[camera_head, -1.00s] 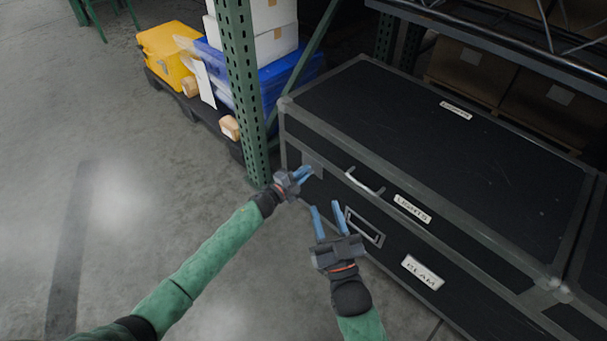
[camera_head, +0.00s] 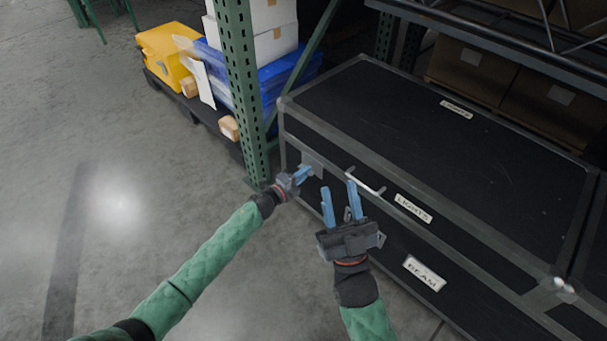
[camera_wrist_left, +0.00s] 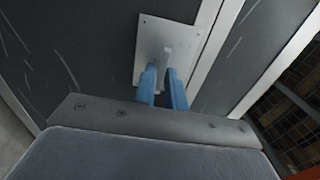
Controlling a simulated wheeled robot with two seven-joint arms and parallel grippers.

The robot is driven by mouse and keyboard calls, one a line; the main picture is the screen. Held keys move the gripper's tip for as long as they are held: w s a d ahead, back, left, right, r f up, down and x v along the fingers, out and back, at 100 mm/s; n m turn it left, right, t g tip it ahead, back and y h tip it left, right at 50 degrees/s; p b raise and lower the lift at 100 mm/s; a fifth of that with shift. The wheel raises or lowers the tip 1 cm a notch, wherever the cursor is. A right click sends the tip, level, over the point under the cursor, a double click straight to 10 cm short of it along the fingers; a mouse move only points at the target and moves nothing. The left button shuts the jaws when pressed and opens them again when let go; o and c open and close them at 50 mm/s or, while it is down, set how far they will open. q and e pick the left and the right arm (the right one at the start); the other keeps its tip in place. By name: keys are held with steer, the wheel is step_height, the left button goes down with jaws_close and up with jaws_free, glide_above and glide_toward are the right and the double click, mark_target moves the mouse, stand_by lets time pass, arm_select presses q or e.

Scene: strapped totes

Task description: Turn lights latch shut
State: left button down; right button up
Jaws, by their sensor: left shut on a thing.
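The black case with metal edges carries a white "LIGHTS" label (camera_head: 413,208) on its front. The latch's grey plate (camera_head: 313,161) is at the left end of that front. In the left wrist view the latch (camera_wrist_left: 167,52) is a pale tab standing out from a square plate (camera_wrist_left: 150,40). My left gripper (camera_head: 303,174) has its blue fingers on this tab, shut on it; the wrist view shows the fingers (camera_wrist_left: 162,84) either side of its lower end. My right gripper (camera_head: 341,203) is open and empty, fingers apart, in front of the case.
A silver bar handle (camera_head: 365,181) is on the case front, just beyond my right fingers. A "BEAM" label (camera_head: 424,272) is lower down. A green rack post (camera_head: 244,100) stands close left of the case. The floor at left is clear.

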arm_select(q)
steer(key=shift+s+f, duration=0.1)
steer(key=c, duration=1.6)
jaws_free()
steer(key=shift+o, duration=0.2)
